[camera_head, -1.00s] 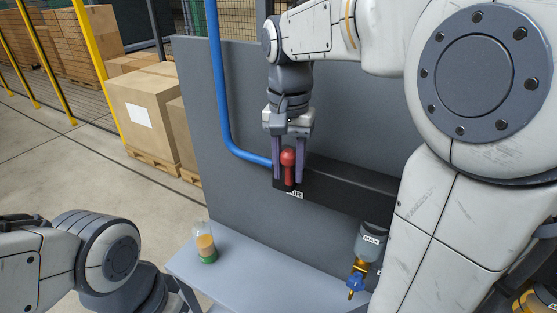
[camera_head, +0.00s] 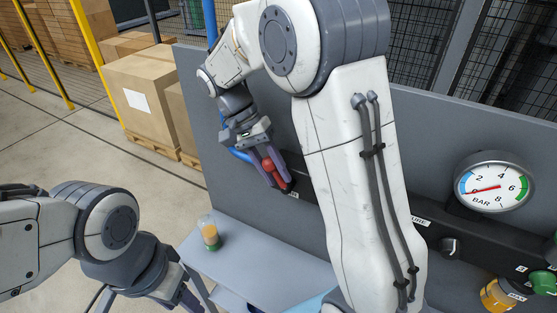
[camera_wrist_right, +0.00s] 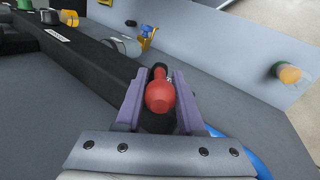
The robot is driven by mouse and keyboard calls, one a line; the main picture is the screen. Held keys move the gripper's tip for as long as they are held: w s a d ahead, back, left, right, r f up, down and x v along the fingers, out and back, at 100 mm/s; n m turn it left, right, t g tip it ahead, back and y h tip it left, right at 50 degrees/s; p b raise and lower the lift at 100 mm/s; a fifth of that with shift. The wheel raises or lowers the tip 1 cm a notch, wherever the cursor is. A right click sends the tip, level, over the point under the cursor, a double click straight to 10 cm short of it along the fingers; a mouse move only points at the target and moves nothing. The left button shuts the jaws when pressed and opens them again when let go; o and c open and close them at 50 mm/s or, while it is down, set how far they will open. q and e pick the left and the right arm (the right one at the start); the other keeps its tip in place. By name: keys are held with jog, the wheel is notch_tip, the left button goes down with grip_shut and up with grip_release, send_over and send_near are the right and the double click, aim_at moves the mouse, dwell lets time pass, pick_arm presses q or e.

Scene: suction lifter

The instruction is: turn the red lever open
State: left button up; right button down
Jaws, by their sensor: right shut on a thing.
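The red lever (camera_head: 270,166) is on the dark bar fixed to the grey panel. Its round knob is at the upper left and its stem slants down to the right. My right gripper (camera_head: 277,183) has its purple fingers on both sides of the lever and is shut on it. In the right wrist view, the red lever (camera_wrist_right: 160,97) sits between the two fingers (camera_wrist_right: 158,95), knob towards the camera. Its pivot is mostly hidden. My left gripper (camera_head: 170,290) is low at the left, away from the lever; its fingers are unclear.
A round pressure gauge (camera_head: 494,185) with a red needle is at the right of the panel. A jar with orange contents (camera_head: 209,234) stands on the grey shelf (camera_head: 255,262). A blue pipe (camera_head: 240,155) runs behind my right gripper. Cardboard boxes (camera_head: 140,95) stand behind at left.

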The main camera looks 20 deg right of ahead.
jog(key=shift+w+a+g+h+p, duration=0.1)
jog(key=shift+w+g+h+p, duration=0.1)
jog(key=shift+g+h+p, duration=0.25)
jog(key=shift+f, duration=0.1)
jog(key=c, duration=0.6)
grip_release()
jog(key=shift+w+a, duration=0.15)
jog(key=shift+w, duration=0.05)
jog(key=b+v, duration=0.2)
jog(key=v, duration=0.8)
